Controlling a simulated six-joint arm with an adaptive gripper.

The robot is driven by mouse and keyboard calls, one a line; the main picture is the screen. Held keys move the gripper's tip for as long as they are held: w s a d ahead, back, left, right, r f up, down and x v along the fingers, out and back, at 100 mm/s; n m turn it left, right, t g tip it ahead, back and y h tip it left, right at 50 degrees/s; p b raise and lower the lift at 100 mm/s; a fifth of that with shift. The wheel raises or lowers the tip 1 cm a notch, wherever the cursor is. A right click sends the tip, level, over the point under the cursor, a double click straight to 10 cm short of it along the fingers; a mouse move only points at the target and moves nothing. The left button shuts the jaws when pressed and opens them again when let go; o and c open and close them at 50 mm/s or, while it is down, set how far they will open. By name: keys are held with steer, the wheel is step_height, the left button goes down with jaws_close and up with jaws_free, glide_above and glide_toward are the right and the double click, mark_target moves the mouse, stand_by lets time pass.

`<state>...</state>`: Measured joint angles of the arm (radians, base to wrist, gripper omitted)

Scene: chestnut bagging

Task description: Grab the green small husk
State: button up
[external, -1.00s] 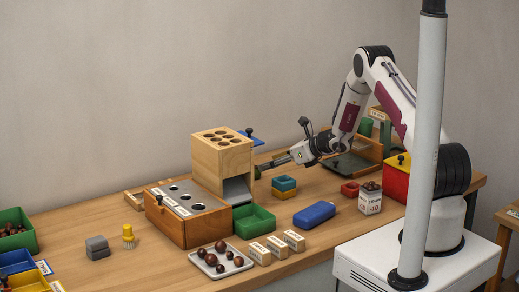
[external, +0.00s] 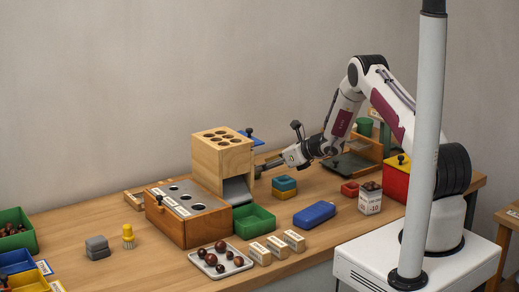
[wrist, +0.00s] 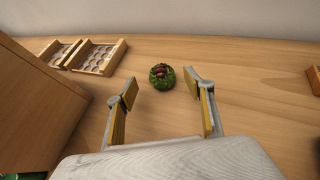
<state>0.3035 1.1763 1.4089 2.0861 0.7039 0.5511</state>
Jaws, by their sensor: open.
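The small green husk (wrist: 162,78) sits on the wooden table in the wrist view, round and spiky, with reddish-brown chestnuts showing in its open top. My gripper (wrist: 165,98) is open and empty, its two yellow-padded fingers to either side below the husk in the picture. The husk lies just beyond the fingertips, roughly centred between them, and no contact shows. In the external view my gripper (external: 264,168) reaches left, low over the table beside the tall wooden box; the husk cannot be made out clearly there.
The tall wooden box with holes (external: 222,160) stands close to my gripper; a wooden wall (wrist: 35,110) fills the wrist view's left. A compartmented wooden tray (wrist: 98,57) lies behind it.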

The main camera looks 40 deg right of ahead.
steer(key=shift+x, duration=1.85)
steer(key=shift+d, duration=0.15)
steer(key=c, duration=1.1)
